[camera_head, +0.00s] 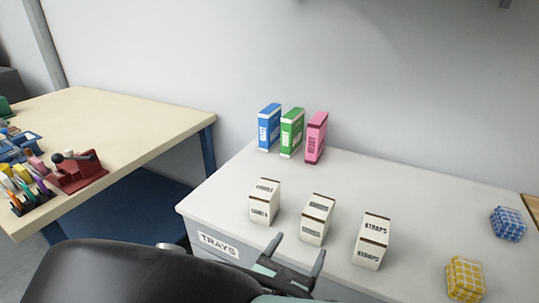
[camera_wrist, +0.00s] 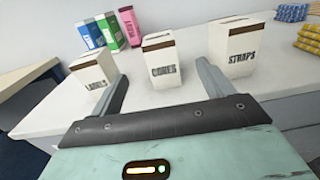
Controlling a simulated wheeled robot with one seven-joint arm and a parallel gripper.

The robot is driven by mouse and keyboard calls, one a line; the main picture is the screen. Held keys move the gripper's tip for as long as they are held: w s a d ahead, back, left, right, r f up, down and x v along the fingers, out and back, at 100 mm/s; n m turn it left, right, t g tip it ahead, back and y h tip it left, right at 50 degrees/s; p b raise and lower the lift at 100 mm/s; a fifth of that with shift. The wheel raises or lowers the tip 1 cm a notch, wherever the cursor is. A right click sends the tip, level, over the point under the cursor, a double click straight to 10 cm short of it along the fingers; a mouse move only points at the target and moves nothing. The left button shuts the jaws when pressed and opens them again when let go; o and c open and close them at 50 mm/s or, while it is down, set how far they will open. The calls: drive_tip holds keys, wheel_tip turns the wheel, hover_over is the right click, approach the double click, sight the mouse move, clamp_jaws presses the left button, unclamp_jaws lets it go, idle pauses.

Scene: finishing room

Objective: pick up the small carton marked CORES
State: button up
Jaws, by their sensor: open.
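The small carton marked CORES (camera_wrist: 162,62) is white with a brown band near its top. It stands upright on the white table, between two similar cartons. In the wrist view it appears between the spread fingers of my gripper (camera_wrist: 163,80), beyond them. In the head view the same carton (camera_head: 316,221) is the middle one, its print too small to read. My gripper (camera_head: 298,254) is open and empty there, in front of the carton near the table's front edge. I cannot tell the exact gap between them.
A carton marked LABELS (camera_wrist: 92,74) stands left and one marked STRAPS (camera_wrist: 237,47) right. Blue, green and pink boxes (camera_head: 316,138) stand at the back. Yellow (camera_head: 465,279) and blue (camera_head: 508,223) checked bundles lie right. A workbench (camera_head: 130,120) with tools is left.

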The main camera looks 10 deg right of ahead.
sight(313, 221)
drive_tip(key=p+x, duration=0.2)
drive_tip(key=x, duration=0.9)
drive_tip(key=shift+s, duration=0.1)
drive_tip(key=p+x, duration=0.1)
drive_tip(key=x, duration=0.3)
drive_tip(key=shift+w+d+f, duration=0.1)
drive_tip(key=shift+w+f, duration=0.1)
drive_tip(key=shift+w, duration=0.05)
drive_tip(key=c, duration=1.2)
